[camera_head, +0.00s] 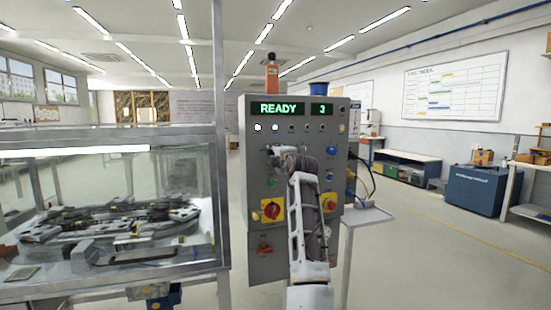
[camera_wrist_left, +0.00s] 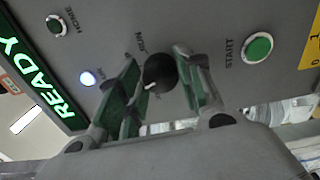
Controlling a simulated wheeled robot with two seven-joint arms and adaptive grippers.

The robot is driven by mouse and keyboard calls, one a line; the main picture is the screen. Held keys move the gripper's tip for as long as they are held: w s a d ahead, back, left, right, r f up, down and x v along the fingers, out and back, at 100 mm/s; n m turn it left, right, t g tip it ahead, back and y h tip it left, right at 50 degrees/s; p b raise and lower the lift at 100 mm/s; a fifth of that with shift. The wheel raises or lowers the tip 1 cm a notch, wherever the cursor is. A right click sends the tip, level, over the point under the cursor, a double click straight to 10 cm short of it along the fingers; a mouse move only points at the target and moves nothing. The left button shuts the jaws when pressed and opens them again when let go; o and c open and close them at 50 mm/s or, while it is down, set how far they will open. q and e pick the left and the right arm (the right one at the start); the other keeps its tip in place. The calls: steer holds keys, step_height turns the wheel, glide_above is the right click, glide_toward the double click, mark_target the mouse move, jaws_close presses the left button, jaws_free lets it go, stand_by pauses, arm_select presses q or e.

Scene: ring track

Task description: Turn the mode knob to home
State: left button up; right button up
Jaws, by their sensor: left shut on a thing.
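The mode knob (camera_wrist_left: 158,72) is a round black knob with a white pointer mark, on the grey panel in the left wrist view. My left gripper's green-padded fingers stand on both sides of it, and the gripper (camera_wrist_left: 155,80) is shut on the knob. The white mark shows at the knob's lower edge; small labels around the knob are partly hidden by the fingers. My right gripper is in neither view.
The control panel (camera_head: 245,195) has a green display (camera_head: 282,108) reading READY and 3. A green START button (camera_wrist_left: 258,47), a lit lamp (camera_wrist_left: 88,78) and a red rotary switch (camera_head: 271,209) are nearby. A glass-walled cabinet (camera_head: 110,180) stands left.

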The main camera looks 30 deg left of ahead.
arm_select(q)
steer(key=shift+f+n, duration=0.1)
steer(key=shift+n, duration=0.3)
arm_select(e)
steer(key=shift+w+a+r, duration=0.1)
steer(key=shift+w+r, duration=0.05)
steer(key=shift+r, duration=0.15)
arm_select(q)
steer(key=o, duration=1)
steer(key=shift+o, duration=0.2)
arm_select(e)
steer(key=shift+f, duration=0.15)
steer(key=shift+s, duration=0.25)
arm_select(q)
steer(key=shift+r, duration=0.2)
